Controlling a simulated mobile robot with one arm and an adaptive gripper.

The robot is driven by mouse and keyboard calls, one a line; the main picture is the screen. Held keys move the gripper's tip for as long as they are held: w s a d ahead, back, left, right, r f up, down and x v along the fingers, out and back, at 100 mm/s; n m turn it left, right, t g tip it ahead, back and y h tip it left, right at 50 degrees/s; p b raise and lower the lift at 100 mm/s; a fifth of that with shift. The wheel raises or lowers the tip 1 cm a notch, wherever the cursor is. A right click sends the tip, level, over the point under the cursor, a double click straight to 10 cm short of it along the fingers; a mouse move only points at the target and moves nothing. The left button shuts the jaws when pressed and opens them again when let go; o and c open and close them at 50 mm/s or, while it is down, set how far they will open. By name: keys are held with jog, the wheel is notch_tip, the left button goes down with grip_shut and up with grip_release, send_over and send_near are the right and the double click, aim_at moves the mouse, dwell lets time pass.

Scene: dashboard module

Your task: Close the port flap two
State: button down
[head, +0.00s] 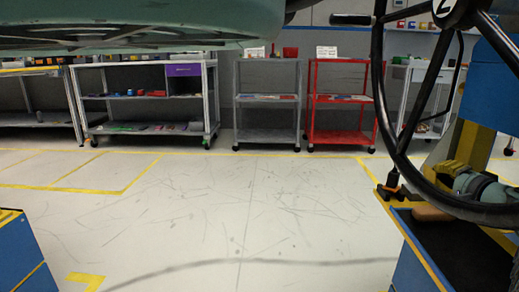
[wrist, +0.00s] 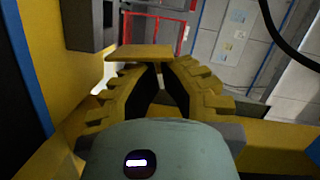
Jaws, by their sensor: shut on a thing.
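In the wrist view my gripper (wrist: 160,68) shows its two yellow ribbed fingers drawn together at the tips. A flat yellow plate (wrist: 138,52) lies right at the fingertips, and the fingers are shut on it. It looks like the port flap, but no number shows on it. Its hinge and the port behind it are hidden.
A blue and yellow console (head: 412,262) stands at the lower right. A dark box (wrist: 91,22) sits on the yellow panel at the wrist view's upper left. A red cart (head: 341,113) and a grey cart (head: 268,112) stand at the back. The middle floor is clear.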

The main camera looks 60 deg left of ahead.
aim_at(431, 174)
jog(key=n, duration=0.1)
jog(key=s+a+n, duration=0.1)
jog(key=shift+s+a+r+n+h, duration=0.15)
jog(key=shift+n+h, duration=0.15)
jog(key=shift+s+a, duration=0.25)
jog(key=shift+s, duration=0.15)
jog(key=shift+s+a, duration=0.1)
jog(key=shift+s, duration=0.15)
dwell(0.5)
